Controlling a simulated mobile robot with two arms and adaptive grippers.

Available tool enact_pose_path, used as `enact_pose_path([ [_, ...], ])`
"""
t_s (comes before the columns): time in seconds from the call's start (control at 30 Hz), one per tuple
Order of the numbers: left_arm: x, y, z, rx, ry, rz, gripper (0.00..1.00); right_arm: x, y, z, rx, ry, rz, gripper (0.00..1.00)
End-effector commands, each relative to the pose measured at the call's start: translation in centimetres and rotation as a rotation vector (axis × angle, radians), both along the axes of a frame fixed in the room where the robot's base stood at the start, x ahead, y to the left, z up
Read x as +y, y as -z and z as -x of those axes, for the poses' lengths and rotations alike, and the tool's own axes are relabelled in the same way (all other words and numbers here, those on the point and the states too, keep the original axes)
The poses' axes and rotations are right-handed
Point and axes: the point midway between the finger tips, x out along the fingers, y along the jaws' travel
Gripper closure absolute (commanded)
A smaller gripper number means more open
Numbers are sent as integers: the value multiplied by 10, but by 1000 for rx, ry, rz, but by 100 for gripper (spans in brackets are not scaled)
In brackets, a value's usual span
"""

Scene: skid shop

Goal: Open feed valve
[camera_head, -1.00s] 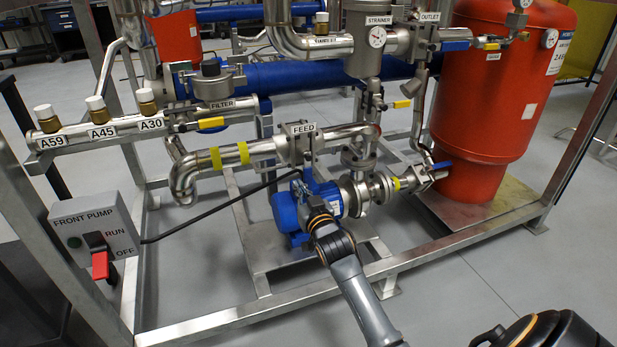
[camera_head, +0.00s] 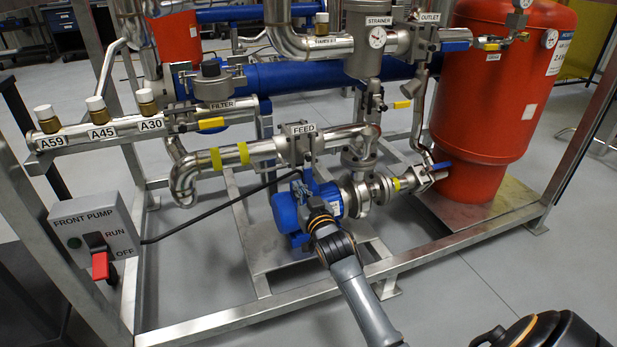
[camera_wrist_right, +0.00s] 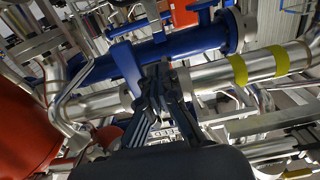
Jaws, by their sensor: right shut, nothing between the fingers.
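The feed valve (camera_head: 302,147) sits on the steel pipe under its FEED label, above the blue pump motor. Its blue lever (camera_wrist_right: 127,66) shows in the right wrist view, to the left of my fingers. My right gripper (camera_head: 301,187) reaches up from the bottom right in the head view, just below the valve and in front of the motor. In the right wrist view my right gripper (camera_wrist_right: 160,85) is shut and empty, close beside the lever. I cannot tell whether they touch. My left gripper is not in view.
The blue motor (camera_head: 288,212) stands right behind my wrist. A pipe with yellow bands (camera_head: 228,157) runs left of the valve. The red tank (camera_head: 495,100) stands at the right. The pump switch box (camera_head: 95,228) is at the left.

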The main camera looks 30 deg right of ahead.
Motion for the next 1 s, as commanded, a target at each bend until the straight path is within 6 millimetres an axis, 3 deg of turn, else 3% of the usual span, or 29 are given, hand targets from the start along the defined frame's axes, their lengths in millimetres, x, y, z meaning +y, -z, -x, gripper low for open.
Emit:
enact_pose_path([
  [0.77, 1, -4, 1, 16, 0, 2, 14, -12, -1, 3, -1, 1, 1, 100],
  [1.0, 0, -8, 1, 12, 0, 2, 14, -27, 0, 6, 1, 2, 3, 100],
])
